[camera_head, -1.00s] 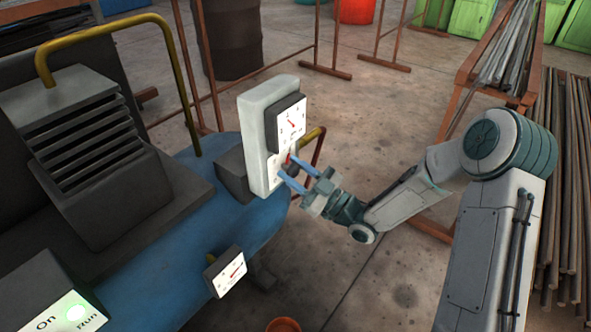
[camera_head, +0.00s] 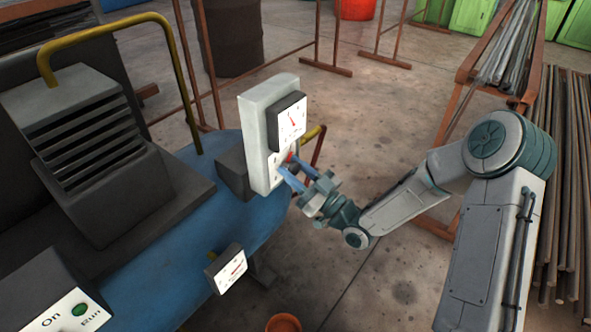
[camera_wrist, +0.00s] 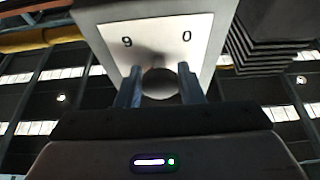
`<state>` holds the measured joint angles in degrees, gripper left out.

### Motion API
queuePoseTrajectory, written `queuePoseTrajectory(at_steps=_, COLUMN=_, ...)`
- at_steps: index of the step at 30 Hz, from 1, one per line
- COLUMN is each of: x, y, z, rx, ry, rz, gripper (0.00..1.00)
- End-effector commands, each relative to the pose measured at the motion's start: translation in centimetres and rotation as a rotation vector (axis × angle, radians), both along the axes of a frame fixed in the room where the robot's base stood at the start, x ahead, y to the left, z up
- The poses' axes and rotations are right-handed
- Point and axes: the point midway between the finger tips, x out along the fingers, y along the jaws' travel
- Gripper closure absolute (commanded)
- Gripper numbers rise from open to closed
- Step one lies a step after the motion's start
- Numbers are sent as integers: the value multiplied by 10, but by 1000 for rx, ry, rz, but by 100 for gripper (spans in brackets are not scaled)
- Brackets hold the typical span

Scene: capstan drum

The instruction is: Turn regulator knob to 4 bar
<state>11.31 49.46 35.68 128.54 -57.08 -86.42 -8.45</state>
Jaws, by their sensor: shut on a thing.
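The regulator is a pale upright box (camera_head: 258,146) on the blue machine. A square white gauge (camera_head: 292,120) with a red needle is on its upper front; the needle points up and slightly left, but its value is too small to read. My gripper (camera_head: 288,168) is at the lower front of the box, shut on the round dark knob (camera_wrist: 160,83). In the wrist view the knob sits between both fingers, in front of a white scale plate (camera_wrist: 155,42) showing a 0 and a digit like 6 or 9. The fingers partly hide the knob.
A second small gauge (camera_head: 231,270) stands lower on the blue drum body (camera_head: 215,238). An On/Run panel (camera_head: 70,312) is at lower left. A yellow rail (camera_head: 178,62) rises behind. An orange bucket (camera_head: 284,323) is on the floor below. Bare floor lies under my arm.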

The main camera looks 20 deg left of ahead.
Motion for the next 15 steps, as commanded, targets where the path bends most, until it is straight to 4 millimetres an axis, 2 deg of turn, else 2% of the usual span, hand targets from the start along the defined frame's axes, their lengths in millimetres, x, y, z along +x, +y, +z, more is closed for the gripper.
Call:
queuePoseTrajectory(at_steps=2, x=-2, y=1, z=-1, rx=-2, ry=2, rz=6, gripper=88)
queuePoseTrajectory(at_steps=3, x=-2, y=1, z=-1, rx=-2, ry=2, rz=6, gripper=57)
queuePoseTrajectory(at_steps=5, x=-2, y=1, z=-1, rx=-3, ry=1, rz=4, gripper=44)
queuePoseTrajectory(at_steps=15, x=-1, y=-4, z=-2, rx=-2, ry=0, rz=-1, gripper=44)
